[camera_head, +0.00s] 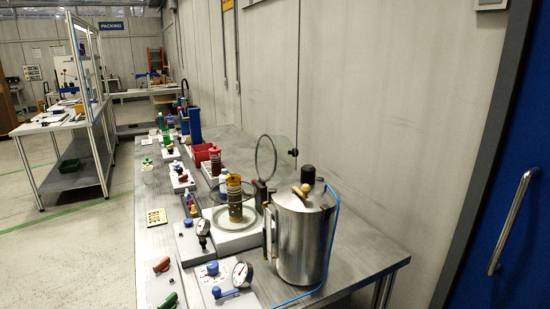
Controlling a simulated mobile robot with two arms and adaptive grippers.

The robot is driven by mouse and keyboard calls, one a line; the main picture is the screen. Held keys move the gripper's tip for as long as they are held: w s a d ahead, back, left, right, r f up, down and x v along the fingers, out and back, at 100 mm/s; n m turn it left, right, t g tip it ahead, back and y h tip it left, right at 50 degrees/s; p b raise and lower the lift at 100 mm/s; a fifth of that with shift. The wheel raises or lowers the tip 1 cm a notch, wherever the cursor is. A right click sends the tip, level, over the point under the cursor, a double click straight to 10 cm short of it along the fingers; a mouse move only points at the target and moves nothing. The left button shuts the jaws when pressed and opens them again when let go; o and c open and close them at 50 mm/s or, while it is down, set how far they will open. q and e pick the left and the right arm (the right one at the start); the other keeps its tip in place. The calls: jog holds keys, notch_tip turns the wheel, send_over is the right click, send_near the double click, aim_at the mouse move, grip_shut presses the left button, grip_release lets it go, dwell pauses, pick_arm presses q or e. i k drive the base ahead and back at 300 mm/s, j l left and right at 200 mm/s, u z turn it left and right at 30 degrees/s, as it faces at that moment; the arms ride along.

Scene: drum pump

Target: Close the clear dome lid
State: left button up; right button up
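The clear dome lid (277,156) stands open and roughly upright, with a dark round rim facing left and a small black knob at its right. The silver tank in front hides part of the base's right side. Neither of my grippers is in view.
A silver tank (303,240) with a wooden-knobbed lid and blue hose stands right of the base. Gauge units (232,284) and several small devices line the bench's left side. A red bin (203,154) sits farther back. The bench (362,257) is bare at the right.

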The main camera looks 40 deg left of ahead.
aim_at(280, 158)
jog(key=i+l+u, duration=0.15)
jog(key=u, duration=0.25)
jog(key=i+l+u, duration=0.25)
jog(key=u, duration=0.15)
jog(key=i+l+u, duration=0.4)
jog(key=l+u, duration=0.4)
jog(key=i+l+u, duration=0.2)
jog(key=u, duration=0.2)
jog(key=l+z, duration=0.1)
jog(key=l, duration=0.5)
